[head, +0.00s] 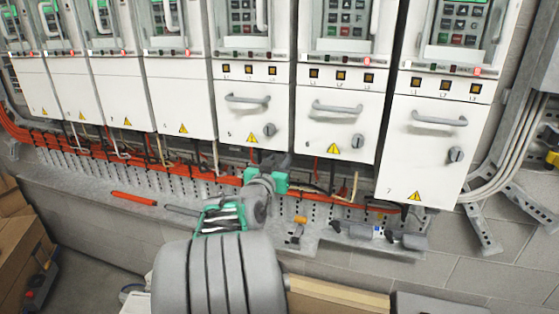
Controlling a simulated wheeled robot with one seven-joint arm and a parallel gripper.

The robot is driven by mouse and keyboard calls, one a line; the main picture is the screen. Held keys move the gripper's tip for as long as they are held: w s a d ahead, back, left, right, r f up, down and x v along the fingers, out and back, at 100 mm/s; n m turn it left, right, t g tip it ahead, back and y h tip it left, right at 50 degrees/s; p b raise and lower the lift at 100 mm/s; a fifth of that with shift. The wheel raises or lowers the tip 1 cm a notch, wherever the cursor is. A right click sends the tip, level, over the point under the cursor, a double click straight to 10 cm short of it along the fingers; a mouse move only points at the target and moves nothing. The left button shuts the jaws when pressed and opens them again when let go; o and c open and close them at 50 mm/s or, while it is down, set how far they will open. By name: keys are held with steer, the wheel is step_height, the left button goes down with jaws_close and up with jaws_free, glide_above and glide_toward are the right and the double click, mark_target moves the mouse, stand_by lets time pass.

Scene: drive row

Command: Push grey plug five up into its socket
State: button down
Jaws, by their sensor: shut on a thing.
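Drive five (243,128) is the white cabinet marked 5, with a handle and a round knob on its lower cover. My gripper (265,181) is just below its bottom edge, near the right side. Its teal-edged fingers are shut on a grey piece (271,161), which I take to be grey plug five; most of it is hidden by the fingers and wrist. The socket is on the underside of the drive and is out of sight. I cannot tell whether the plug touches it.
Orange cables (190,172) run along the wall behind my gripper, with loose wires hanging nearby. A red-handled tool (133,198) lies on the grey ledge at left. Drive six (338,120) and drive seven (432,145) stand to the right. An orange-topped piece (299,220) is on the ledge.

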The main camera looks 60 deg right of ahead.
steer(key=shift+r+b, duration=0.4)
steer(key=shift+r, duration=0.9)
steer(key=c, duration=1)
jaws_free()
steer(key=shift+c, duration=0.2)
steer(key=s+a+b, duration=0.1)
steer(key=a+b, duration=0.2)
steer(key=a, duration=0.4)
steer(key=shift+a, duration=0.4)
steer(key=shift+s, duration=0.1)
